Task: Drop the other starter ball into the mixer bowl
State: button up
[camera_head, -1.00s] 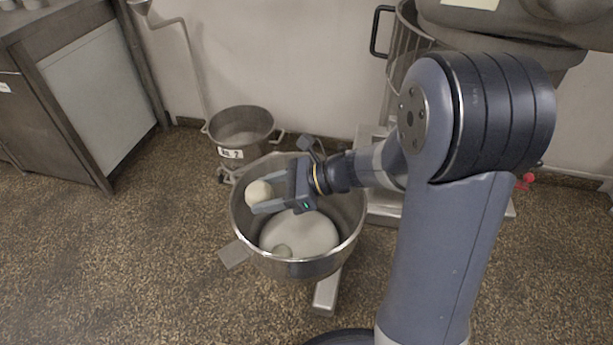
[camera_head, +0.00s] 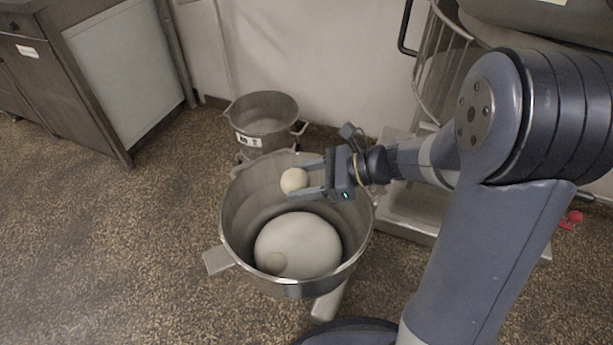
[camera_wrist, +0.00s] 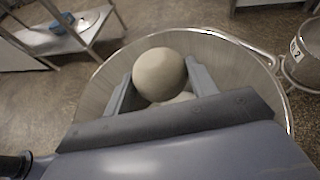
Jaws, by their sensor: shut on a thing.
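My gripper (camera_head: 304,181) is shut on a pale starter ball (camera_head: 294,180) and holds it over the upper part of the mixer bowl (camera_head: 240,212). In the wrist view the ball (camera_wrist: 159,74) sits between my fingers, with the bowl's wall (camera_wrist: 232,62) around it.
A smaller metal bowl (camera_head: 264,115) with a number label stands behind the mixer bowl. A steel cabinet (camera_head: 120,80) stands at the upper left. A mixer with a wire guard (camera_head: 440,70) stands at the right behind my arm. The floor at left is clear.

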notch_tip(320, 180, down, 5)
jog(key=b, duration=0.4)
jog(key=shift+f+b, duration=0.15)
jog(key=shift+b, duration=0.2)
jog(key=o, duration=1.1)
